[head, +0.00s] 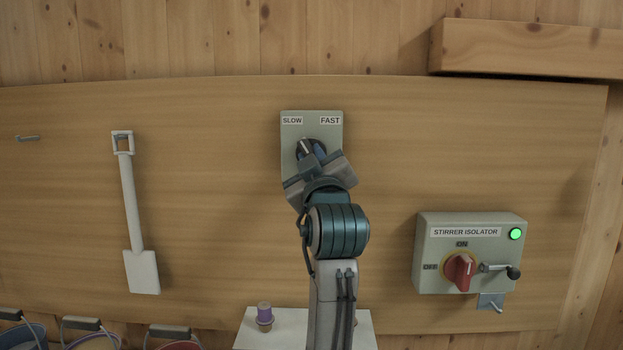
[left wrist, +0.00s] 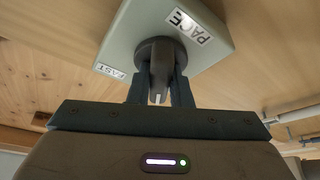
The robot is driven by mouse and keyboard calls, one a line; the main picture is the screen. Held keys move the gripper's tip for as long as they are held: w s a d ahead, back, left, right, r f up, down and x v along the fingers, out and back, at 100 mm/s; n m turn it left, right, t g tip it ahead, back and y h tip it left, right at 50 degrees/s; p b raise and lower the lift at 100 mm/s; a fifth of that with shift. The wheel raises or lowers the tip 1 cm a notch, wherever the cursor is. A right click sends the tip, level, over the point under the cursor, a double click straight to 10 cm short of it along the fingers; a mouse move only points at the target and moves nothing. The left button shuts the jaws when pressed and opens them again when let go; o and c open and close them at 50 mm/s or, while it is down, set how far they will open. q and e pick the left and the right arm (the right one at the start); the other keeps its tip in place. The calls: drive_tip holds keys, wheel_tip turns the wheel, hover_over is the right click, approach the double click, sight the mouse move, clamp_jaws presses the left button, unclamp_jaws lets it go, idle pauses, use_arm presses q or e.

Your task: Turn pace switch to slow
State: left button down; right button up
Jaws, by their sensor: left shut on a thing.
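The pace switch plate (head: 292,135) is a grey-green panel on the wooden board, marked SLOW at upper left and FAST at upper right. Its dark round knob (head: 305,145) has a white mark that leans up and left, toward the SLOW side. My left gripper (head: 313,158) is in front of the plate, tilted, and covers its lower part. In the left wrist view the fingers (left wrist: 160,92) stand on both sides of the knob's grip (left wrist: 161,68), shut on it. The PACE and FAST labels show there; SLOW is hidden. My right gripper is not in view.
A stirrer isolator box (head: 470,280) with a red knob and lit green lamp is at right. A white shovel (head: 131,205) hangs at left. A purple spool-like item (head: 264,311) stands on a white ledge (head: 285,330) below; buckets (head: 92,340) are at lower left.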

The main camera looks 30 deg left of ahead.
use_arm(q)
drive_tip(key=n+b, duration=0.1)
drive_tip(key=n, duration=0.1)
drive_tip(key=n+g+b, duration=0.1)
drive_tip(key=n, duration=0.1)
drive_tip(key=shift+d+f+g, duration=0.1)
drive_tip(key=shift+g, duration=0.2)
drive_tip(key=n+g+b, duration=0.1)
drive_tip(key=n+b, duration=0.1)
drive_tip(key=n, duration=0.1)
drive_tip(key=n+g+b, duration=0.1)
drive_tip(key=n, duration=0.2)
drive_tip(key=shift+r, duration=0.2)
drive_tip(key=shift+r+n+g+b, duration=0.1)
drive_tip(key=shift+n+g+b, duration=0.3)
drive_tip(key=shift+n, duration=0.6)
drive_tip(key=shift+n+g+h, duration=0.3)
drive_tip(key=shift+n, duration=0.3)
drive_tip(key=c, duration=1.3)
unclamp_jaws()
